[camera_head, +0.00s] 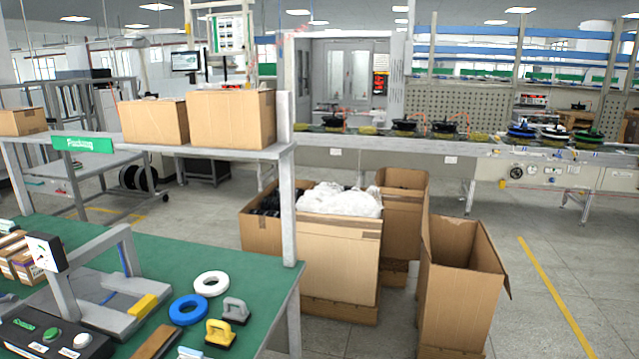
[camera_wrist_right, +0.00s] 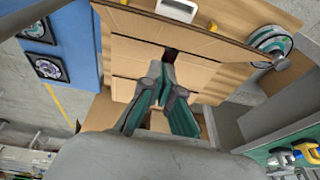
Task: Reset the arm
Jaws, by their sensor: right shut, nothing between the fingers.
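My right gripper (camera_wrist_right: 168,62) shows in the right wrist view. Its two fingers come together at the tips and hold nothing. Behind the tips are brown cardboard surfaces (camera_wrist_right: 135,50), and a small dark and red spot shows right at the tips; I cannot tell what it is. Neither gripper shows in the head view. My left gripper is in no view.
In the head view a green-topped bench (camera_head: 230,262) holds a blue ring (camera_head: 177,317), a white ring (camera_head: 222,284) and a press-like fixture (camera_head: 65,285). A shelf post (camera_head: 289,200) rises at its edge. Open cardboard boxes (camera_head: 455,300) stand beyond; floor is clear at right.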

